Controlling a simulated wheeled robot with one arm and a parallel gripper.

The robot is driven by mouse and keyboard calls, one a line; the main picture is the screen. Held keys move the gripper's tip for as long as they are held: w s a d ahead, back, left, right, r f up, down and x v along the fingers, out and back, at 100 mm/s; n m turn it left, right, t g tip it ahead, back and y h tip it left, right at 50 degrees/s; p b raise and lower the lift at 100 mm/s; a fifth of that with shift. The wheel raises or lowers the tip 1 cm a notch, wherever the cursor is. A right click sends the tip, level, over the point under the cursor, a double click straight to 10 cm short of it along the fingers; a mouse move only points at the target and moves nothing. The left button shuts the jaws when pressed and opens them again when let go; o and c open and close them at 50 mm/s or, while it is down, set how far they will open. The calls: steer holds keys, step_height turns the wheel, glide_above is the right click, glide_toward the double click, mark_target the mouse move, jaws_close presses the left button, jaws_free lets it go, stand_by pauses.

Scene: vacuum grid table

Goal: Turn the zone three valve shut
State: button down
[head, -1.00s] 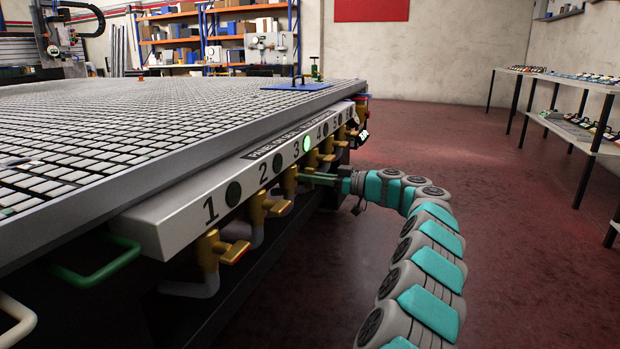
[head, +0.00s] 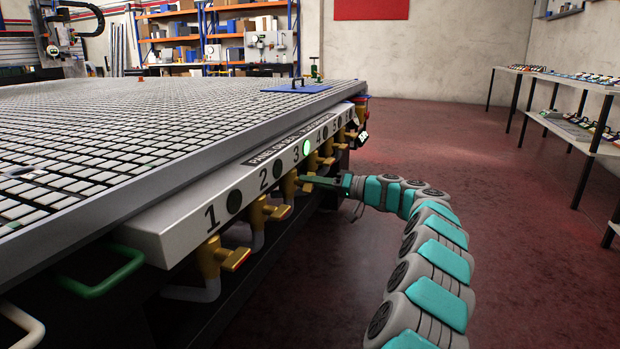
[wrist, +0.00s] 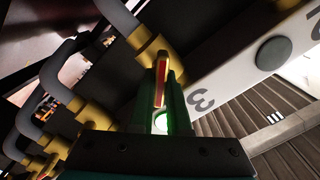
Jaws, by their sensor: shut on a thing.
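The zone three valve (head: 289,187) is a brass valve under the panel label 3, with its lamp (head: 306,147) lit green. My gripper (head: 304,181) reaches in from the right at this valve. In the wrist view, the green fingers of my gripper (wrist: 166,95) are shut around the valve's handle, which shows a red strip (wrist: 161,80) between them. The brass valve body (wrist: 150,48) and a grey pipe show beyond. The fingers hide most of the handle in the head view, so its exact angle is hard to tell there.
The zone one valve (head: 210,258) and zone two valve (head: 257,212) stand nearer, with dark lamps above. More brass valves sit beyond. A green U-shaped handle (head: 100,285) sticks out near the front. The red floor to the right is clear up to the shelves (head: 590,140).

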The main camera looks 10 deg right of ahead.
steer(key=m+p, duration=0.2)
steer(key=m, duration=0.1)
steer(key=shift+d+r+m, duration=0.1)
steer(key=shift+r+m, duration=0.05)
steer(key=shift+m, duration=0.25)
steer(key=m+p, duration=0.1)
steer(key=m, duration=0.1)
steer(key=m+p, duration=0.2)
steer(key=shift+w+f+m, duration=0.1)
steer(key=shift+f+m, duration=0.1)
steer(key=shift+m, duration=0.1)
steer(key=c, duration=0.9)
jaws_free()
steer(key=shift+f, duration=0.15)
steer(key=shift+v, duration=3.9)
